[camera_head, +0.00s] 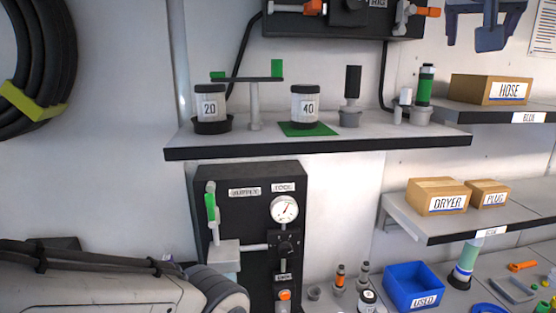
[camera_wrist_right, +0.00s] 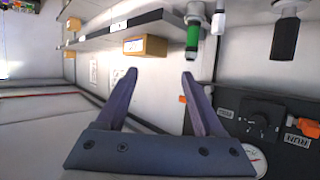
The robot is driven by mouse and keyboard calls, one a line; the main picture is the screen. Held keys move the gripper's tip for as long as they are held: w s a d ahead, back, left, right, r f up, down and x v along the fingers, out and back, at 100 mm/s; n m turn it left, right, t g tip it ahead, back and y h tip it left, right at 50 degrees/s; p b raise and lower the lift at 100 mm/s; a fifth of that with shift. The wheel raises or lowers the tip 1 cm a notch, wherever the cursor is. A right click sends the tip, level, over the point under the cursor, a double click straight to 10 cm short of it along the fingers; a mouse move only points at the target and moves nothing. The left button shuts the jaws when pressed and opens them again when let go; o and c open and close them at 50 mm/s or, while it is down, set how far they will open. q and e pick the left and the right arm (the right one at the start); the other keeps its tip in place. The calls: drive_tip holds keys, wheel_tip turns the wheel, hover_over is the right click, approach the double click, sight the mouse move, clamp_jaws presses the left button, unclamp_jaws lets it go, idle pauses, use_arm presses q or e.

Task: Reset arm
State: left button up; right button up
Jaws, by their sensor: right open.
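My right gripper (camera_wrist_right: 159,75) shows in the right wrist view with its two dark blue fingers spread apart. Nothing is between them, and it touches nothing that I can see. In the head view a dark blue forked form (camera_head: 489,36) shows at the upper right edge; I cannot tell for sure that it is this gripper. A grey link of my left arm (camera_head: 90,290) lies across the lower left of the head view. The left gripper itself is out of sight.
The upper shelf (camera_head: 318,146) holds jars "20" (camera_head: 210,104) and "40" (camera_head: 305,105), a balance and a green cylinder (camera_head: 425,86). Boxes stand on the right shelves. A gauge panel (camera_head: 250,240) is below; a blue bin (camera_head: 413,287) is lower right.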

drive_tip(key=a+f+n+g+y+b, duration=0.1)
drive_tip(key=a+f+n+y+b, duration=0.15)
drive_tip(key=a+f, duration=0.55)
drive_tip(key=a+f+n+g+y+b, duration=0.1)
drive_tip(key=a+f+n+y, duration=0.2)
drive_tip(key=f, duration=0.9)
drive_tip(key=a+f+n+g+y+b, duration=0.2)
drive_tip(key=a+f+n, duration=0.1)
drive_tip(key=a+f, duration=0.55)
use_arm(q)
wheel_tip(320, 180, down, 11)
drive_tip(key=b, duration=0.5)
drive_tip(key=shift+s+a, duration=0.2)
drive_tip(key=shift+s, duration=0.15)
use_arm(e)
drive_tip(key=s+a+f+n+g, duration=0.2)
drive_tip(key=s+f, duration=0.5)
drive_tip(key=f, duration=0.3)
drive_tip(key=s+a+f+n+g+y, duration=0.1)
drive_tip(key=s+f+n+g, duration=0.1)
drive_tip(key=s+f, duration=0.5)
drive_tip(key=s+a+f+n+g, duration=0.2)
drive_tip(key=s+f, duration=0.6)
drive_tip(key=f, duration=0.6)
drive_tip(key=shift+a+f+g, duration=0.25)
drive_tip(key=shift+a+g, duration=0.05)
drive_tip(key=shift+g, duration=0.2)
